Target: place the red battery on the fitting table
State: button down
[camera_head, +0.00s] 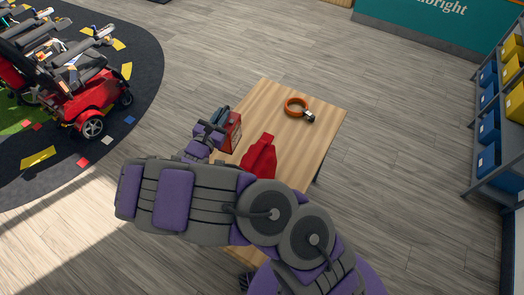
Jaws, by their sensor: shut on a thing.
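The wooden fitting table (318,128) stands in the middle of the view, its lower part hidden behind my arm. My gripper (213,128) is at the table's left edge, shut on the red battery (231,134), a boxy red and dark thing. The battery is over the table's left side; I cannot tell whether it touches the top. The fingers are partly hidden by the wrist.
A red upright-shaped object (260,158) is on the table right of the battery. An orange ring-shaped item (296,107) lies near the far edge. Shelves with bins (488,125) stand right.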

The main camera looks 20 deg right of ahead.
aim_at(227, 143)
jog(key=s+f, duration=0.2)
jog(key=f, duration=0.1)
jog(key=s+f+m+g+h, duration=0.1)
jog(key=f, duration=0.2)
jog(key=s+f+m+g+h, duration=0.1)
jog(key=s+f, duration=0.1)
jog(key=shift+s+a+f, duration=0.3)
jog(key=shift+a+f, duration=0.1)
jog(key=w+a+r+n+t+y+b, duration=0.1)
jog(key=w+a+r+n+t+y, duration=0.15)
jog(key=w, duration=0.35)
jog(key=w+a+r+n+t+y+b, duration=0.1)
jog(key=w+a+r+n+y, duration=0.15)
jog(key=w, duration=0.35)
notch_tip(227, 143, down, 10)
jog(key=b, duration=0.1)
jog(key=shift+w+y+b, duration=0.3)
jog(key=shift+b, duration=0.1)
jog(key=shift+a, duration=0.1)
jog(key=c, duration=1.1)
grip_release()
jog(key=shift+f, duration=0.15)
